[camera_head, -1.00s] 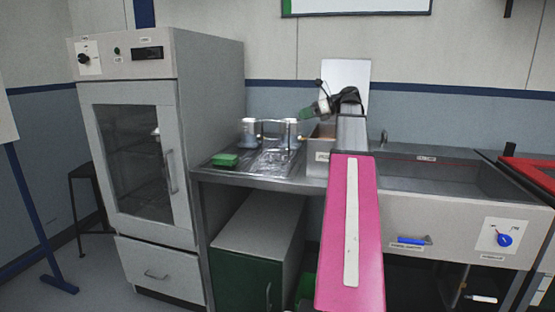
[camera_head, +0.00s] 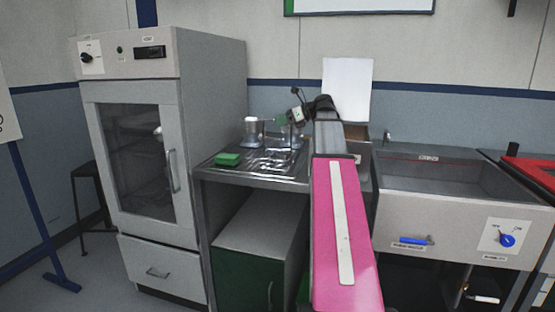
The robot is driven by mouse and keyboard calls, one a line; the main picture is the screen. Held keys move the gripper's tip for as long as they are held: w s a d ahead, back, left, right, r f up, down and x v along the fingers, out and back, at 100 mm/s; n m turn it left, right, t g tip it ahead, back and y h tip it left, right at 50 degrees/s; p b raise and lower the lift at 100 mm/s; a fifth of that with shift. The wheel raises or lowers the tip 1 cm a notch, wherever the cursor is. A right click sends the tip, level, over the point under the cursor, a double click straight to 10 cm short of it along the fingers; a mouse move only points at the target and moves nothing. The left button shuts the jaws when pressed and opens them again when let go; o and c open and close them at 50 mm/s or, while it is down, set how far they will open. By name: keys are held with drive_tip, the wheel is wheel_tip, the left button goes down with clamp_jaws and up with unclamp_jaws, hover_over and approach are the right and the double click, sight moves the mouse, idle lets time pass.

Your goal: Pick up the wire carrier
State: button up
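The wire carrier (camera_head: 270,146) stands on the metal drainboard (camera_head: 215,170) left of the sink. It is thin and small here, with a shiny metal cylinder (camera_head: 253,131) at its left and another (camera_head: 291,136) at its right. My arm comes in from the lower right. The fingertips are small and overlap the carrier, so I cannot tell whether they are open or touch it.
A green block (camera_head: 228,159) lies at the drainboard's left. A tall grey cabinet (camera_head: 209,120) with a glass door stands beside it. The sink basin (camera_head: 440,175) is at the right. A white panel (camera_head: 348,88) stands behind my arm.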

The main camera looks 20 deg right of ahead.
clamp_jaws()
